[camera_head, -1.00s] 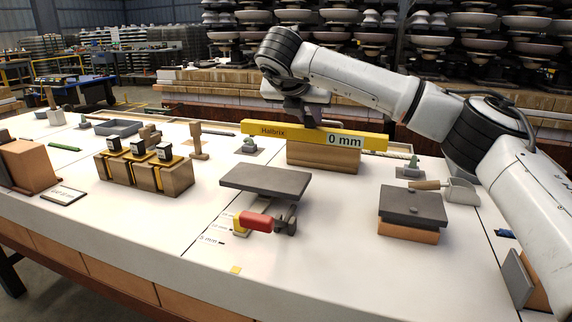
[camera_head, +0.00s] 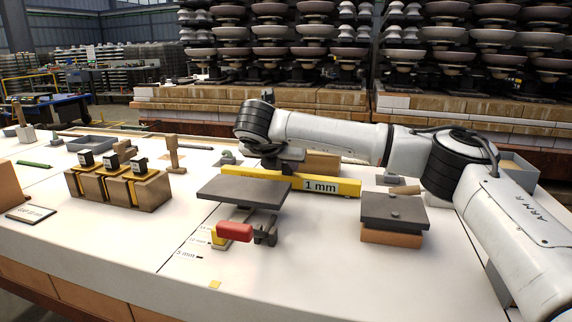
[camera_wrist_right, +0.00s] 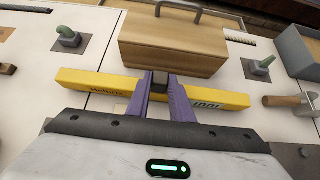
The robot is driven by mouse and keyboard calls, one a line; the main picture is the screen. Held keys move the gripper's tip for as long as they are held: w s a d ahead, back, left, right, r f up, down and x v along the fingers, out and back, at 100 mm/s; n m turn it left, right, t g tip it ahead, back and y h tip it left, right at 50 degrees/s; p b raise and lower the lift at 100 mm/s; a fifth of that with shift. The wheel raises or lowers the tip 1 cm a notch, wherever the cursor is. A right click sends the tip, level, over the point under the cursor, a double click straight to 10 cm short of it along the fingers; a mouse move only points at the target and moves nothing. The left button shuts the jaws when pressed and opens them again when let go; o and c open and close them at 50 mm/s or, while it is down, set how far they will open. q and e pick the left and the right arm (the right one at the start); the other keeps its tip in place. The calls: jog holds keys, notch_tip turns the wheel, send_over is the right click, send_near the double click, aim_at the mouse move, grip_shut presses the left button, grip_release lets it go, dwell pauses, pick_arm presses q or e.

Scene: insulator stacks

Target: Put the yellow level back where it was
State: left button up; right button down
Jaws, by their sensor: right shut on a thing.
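The yellow level (camera_head: 335,186) is a long bar whose display reads 1 mm. My right gripper (camera_head: 287,163) is shut on it near its middle, from above. In the right wrist view, the level (camera_wrist_right: 90,80) runs crosswise between the purple fingers of the gripper (camera_wrist_right: 161,100). I cannot tell whether the level touches the table. My left gripper is not in view.
A red-handled clamp-like tool (camera_head: 234,231) is under the grey plate. A wooden holder with black-topped yellow pieces (camera_head: 145,192) stands left. A grey slab on an orange block (camera_head: 391,236) is at right. The white front of the table (camera_head: 290,285) is mostly clear.

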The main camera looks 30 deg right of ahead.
jog(key=c, duration=2)
grip_release()
jog(key=shift+f, duration=0.15)
jog(key=o, duration=0.4)
jog(key=shift+o, duration=0.2)
jog(key=shift+r, duration=0.35)
jog(key=p+v, duration=0.1)
jog(key=v, duration=1)
jog(key=shift+s+a+r, duration=0.1)
jog(key=shift+a, duration=0.1)
jog(key=shift+s+a+r, duration=0.1)
jog(key=shift+s+a, duration=0.05)
